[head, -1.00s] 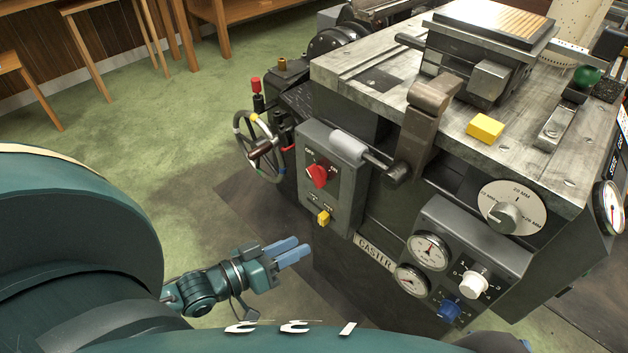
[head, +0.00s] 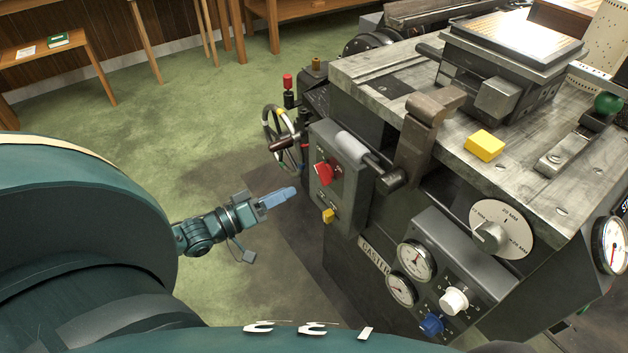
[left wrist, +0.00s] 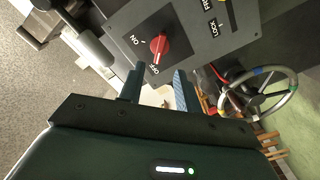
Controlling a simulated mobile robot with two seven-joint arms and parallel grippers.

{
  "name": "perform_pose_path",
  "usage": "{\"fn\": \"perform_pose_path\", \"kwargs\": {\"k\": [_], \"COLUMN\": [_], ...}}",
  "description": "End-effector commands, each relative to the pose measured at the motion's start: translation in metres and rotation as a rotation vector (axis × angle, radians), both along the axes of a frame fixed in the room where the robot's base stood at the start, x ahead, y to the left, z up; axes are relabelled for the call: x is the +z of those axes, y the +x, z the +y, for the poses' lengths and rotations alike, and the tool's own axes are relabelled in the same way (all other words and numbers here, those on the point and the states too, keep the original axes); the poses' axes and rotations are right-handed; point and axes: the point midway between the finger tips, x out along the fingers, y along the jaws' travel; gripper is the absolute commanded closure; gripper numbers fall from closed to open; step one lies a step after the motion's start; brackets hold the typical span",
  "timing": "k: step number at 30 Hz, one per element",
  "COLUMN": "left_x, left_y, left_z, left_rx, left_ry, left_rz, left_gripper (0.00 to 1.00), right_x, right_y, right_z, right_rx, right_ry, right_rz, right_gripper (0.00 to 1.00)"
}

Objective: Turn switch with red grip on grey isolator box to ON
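The grey isolator box (head: 345,205) is on the left front of the machine; it also shows in the left wrist view (left wrist: 195,25). Its switch with the red grip (head: 323,173) shows close in the left wrist view (left wrist: 158,47). There, the grip lies lengthwise toward the OFF label, with the ON label off to its left. My left gripper (head: 284,194) is left of the box and apart from it. In the left wrist view its two fingers (left wrist: 159,72) are spread and empty, reaching toward the switch. My right gripper is not in view.
A yellow knob (head: 328,215) sits below the red grip, by the LOCK lettering. A handwheel (head: 284,140) is left of the box. A lever with a grey handle (head: 352,147) juts out beside the box's top. Green floor (head: 190,170) left of the machine is clear.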

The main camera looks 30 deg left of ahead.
Motion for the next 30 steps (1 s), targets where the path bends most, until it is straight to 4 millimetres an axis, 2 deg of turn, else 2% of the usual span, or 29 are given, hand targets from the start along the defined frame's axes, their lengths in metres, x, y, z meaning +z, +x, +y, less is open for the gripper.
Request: {"fn": "perform_pose_path", "kwargs": {"k": [1, 6, 12, 18, 26, 30], "left_x": [0.000, -0.001, -0.001, 0.000, 0.000, 0.000], "left_y": [0.012, 0.044, 0.070, 0.081, 0.082, 0.081], "left_z": [-0.005, -0.018, -0.029, -0.034, -0.034, -0.034], "left_rx": [0.000, 0.001, 0.000, 0.000, 0.000, 0.000], "left_ry": [-0.001, -0.002, 0.001, 0.000, 0.001, 0.001], "left_rz": [-0.007, -0.005, -0.002, 0.000, 0.001, 0.001], "left_gripper": [0.66, 0.66, 0.66, 0.66, 0.66, 0.77], "right_x": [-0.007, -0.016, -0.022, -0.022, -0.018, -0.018], "right_y": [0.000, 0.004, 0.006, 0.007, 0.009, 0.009], "right_z": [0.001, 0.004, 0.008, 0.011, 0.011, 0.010], "right_rx": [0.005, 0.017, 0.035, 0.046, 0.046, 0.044], "right_ry": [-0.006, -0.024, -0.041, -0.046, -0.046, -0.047], "right_rz": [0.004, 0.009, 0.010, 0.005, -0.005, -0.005], "right_gripper": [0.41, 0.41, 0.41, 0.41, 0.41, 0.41]}}
